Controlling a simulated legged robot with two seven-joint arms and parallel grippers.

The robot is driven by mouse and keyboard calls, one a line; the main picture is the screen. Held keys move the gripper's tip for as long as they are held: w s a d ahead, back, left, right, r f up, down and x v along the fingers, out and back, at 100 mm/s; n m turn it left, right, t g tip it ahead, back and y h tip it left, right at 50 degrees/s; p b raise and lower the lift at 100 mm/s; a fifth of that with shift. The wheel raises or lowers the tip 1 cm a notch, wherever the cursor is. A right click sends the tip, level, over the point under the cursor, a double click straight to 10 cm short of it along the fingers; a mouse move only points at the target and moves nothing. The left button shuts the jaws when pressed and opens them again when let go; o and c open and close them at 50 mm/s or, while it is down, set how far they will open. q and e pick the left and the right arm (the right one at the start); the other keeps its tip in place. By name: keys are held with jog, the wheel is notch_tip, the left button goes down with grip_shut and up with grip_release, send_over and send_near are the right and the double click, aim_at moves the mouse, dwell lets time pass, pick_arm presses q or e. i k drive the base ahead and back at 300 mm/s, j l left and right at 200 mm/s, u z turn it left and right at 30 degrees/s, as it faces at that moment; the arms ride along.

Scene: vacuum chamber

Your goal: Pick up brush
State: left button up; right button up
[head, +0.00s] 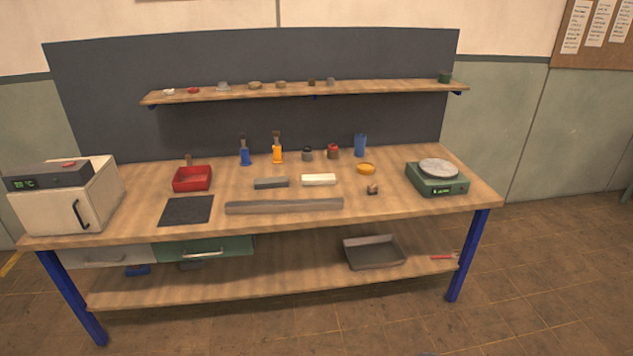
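Two brush-like tools stand upright near the back of the workbench (400,205), left of its middle. Neither of my grippers is in view.
A red tray (192,184), dark mat (172,211), grey bar (284,207), dark block (271,183) and white block (318,179) lie on the bench. A white oven (50,210) stands left, a green scale (437,183) right. A shelf (350,91) runs above the back.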

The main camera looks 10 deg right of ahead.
aim_at(373, 189)
jog(key=i+l, duration=0.2)
jog(key=i, duration=0.3)
jog(key=i+l, duration=0.2)
jog(key=i, duration=0.3)
jog(key=i+l, duration=0.2)
jog(key=i, duration=0.3)
jog(key=i+l, duration=0.2)
jog(key=i, duration=0.3)
jog(key=i+l, duration=0.15)
jog(key=i, duration=0.35)
jog(key=i+l, duration=0.2)
jog(key=i, duration=0.3)
jog(key=k+l+z, duration=0.1)
jog(key=l+z, duration=0.4)
jog(key=i+l+u, duration=0.1)
jog(key=u, duration=0.25)
jog(key=l+u, duration=0.7)
jog(key=i+j, duration=0.05)
jog(key=j, duration=0.05)
